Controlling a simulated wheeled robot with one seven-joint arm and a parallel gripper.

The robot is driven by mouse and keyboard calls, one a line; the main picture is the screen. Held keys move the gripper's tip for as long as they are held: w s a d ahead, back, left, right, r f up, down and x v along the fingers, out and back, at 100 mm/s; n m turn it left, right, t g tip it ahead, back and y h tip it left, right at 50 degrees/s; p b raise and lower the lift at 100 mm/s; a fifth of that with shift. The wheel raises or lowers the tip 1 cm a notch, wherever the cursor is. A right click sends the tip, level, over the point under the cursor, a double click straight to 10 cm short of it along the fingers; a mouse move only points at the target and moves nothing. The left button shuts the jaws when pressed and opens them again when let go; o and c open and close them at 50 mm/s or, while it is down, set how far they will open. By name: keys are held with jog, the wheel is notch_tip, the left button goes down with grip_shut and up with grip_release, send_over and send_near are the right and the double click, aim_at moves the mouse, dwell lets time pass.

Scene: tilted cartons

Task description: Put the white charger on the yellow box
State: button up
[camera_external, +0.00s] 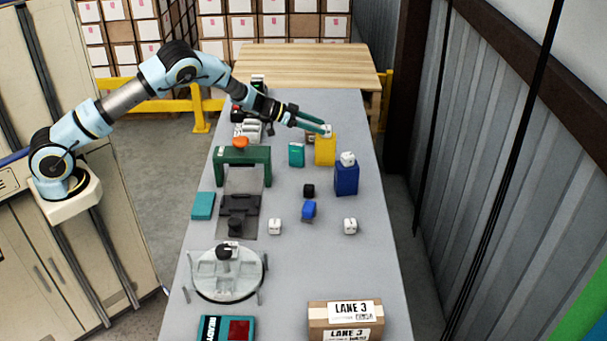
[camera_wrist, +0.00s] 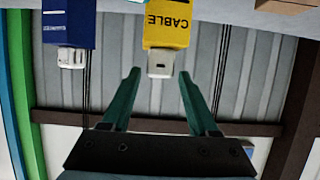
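The yellow box (camera_external: 325,151) stands upright at the far right of the grey table, with "CABLE" showing in the upside-down wrist view (camera_wrist: 166,32). A white charger (camera_wrist: 161,64) rests against the box's top face; it shows small at the top of the box in the external view (camera_external: 327,131). My gripper (camera_external: 322,126) is at the top of the yellow box. In the wrist view my gripper (camera_wrist: 158,76) has its green fingers spread, one to each side of the charger, with gaps between.
A blue box (camera_external: 346,180) with a white item (camera_external: 347,159) on top stands nearer and to the right. A teal box (camera_external: 296,154) is to the left, by a green arch (camera_external: 243,155). White cubes (camera_external: 275,226) (camera_external: 350,226) lie nearer.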

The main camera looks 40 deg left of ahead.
jog(key=shift+o, duration=0.6)
jog(key=shift+r, duration=0.1)
jog(key=shift+a+r, duration=0.1)
jog(key=shift+r, duration=0.05)
jog(key=s+a+r+n+t+y+b, duration=0.25)
jog(key=s+a+r+n+y, duration=0.35)
jog(key=s+a, duration=0.6)
jog(key=s+a+f+n+g+y, duration=0.1)
jog(key=s+g, duration=0.4)
jog(key=s, duration=1.2)
jog(key=s+a+f+g+y, duration=0.1)
jog(key=s+a+g, duration=0.3)
jog(key=s, duration=1.4)
jog(key=shift+n+g+y, duration=0.4)
jog(key=shift+g+y, duration=0.3)
jog(key=shift+g, duration=0.05)
